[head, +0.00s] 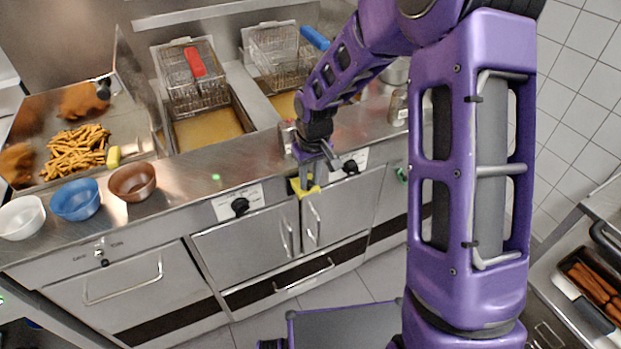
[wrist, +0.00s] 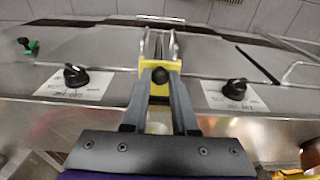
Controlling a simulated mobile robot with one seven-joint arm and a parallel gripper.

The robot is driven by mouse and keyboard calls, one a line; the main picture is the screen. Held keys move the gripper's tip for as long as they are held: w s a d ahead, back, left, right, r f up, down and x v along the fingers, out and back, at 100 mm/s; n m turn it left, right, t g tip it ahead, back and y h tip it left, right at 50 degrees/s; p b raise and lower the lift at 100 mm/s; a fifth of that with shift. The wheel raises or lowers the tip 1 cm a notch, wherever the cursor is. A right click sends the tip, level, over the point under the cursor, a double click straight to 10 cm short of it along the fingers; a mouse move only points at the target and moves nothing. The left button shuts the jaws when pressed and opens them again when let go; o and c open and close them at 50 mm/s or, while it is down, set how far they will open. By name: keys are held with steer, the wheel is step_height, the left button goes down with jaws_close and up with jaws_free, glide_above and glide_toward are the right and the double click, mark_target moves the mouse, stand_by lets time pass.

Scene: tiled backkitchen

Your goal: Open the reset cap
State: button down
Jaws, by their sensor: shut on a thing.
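A yellow part that looks like the reset cap (head: 305,190) is on the front panel of the fryer counter, between two black knobs. In the wrist view the yellow cap (wrist: 151,76) lies at my fingertips, with a round black piece in front of it. My gripper (head: 312,172) reaches down to it over the counter edge. In the wrist view my gripper (wrist: 160,76) has its two grey fingers closed in on this spot, shut on the cap. The fingers hide part of it, and I cannot tell whether it is lifted.
Black knobs with white labels sit left (head: 240,206) and right (head: 350,167) of the cap. Cabinet doors with bar handles (head: 315,225) are below it. Two fryer baskets (head: 190,80) (head: 281,55) stand behind. Bowls (head: 132,182) and fries (head: 78,150) are at the left.

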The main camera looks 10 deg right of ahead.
steer(key=shift+s, duration=0.1)
steer(key=c, duration=0.7)
jaws_free()
steer(key=r, duration=0.5)
steer(key=s+r, duration=0.1)
steer(key=r, duration=0.5)
steer(key=s+r, duration=0.1)
steer(key=r, duration=0.5)
steer(key=shift+d+r, duration=0.1)
steer(key=shift+d, duration=0.3)
steer(key=shift+w, duration=0.1)
